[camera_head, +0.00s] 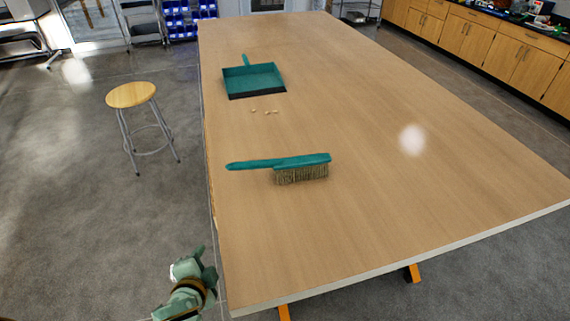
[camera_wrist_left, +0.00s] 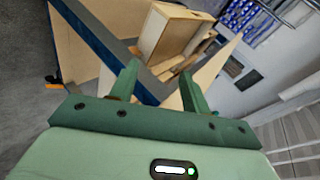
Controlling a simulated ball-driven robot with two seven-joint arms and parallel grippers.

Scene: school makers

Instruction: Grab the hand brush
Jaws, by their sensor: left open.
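The hand brush (camera_head: 285,165) lies on the wooden table (camera_head: 400,220), with its teal handle pointing left and its tan bristles toward the near side. My left gripper (camera_head: 197,262) is low at the left, off the near left corner of the table, well apart from the brush. In the left wrist view the left gripper (camera_wrist_left: 160,80) has its two green fingers spread with nothing between them. The brush does not show in the left wrist view. My right gripper is not in view.
A teal dustpan (camera_head: 253,80) lies farther back on the table, with small tan bits (camera_head: 264,111) in front of it. A stool (camera_head: 131,96) stands left of the table. Wooden cabinets (camera_head: 480,42) line the right. The table's right half is clear.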

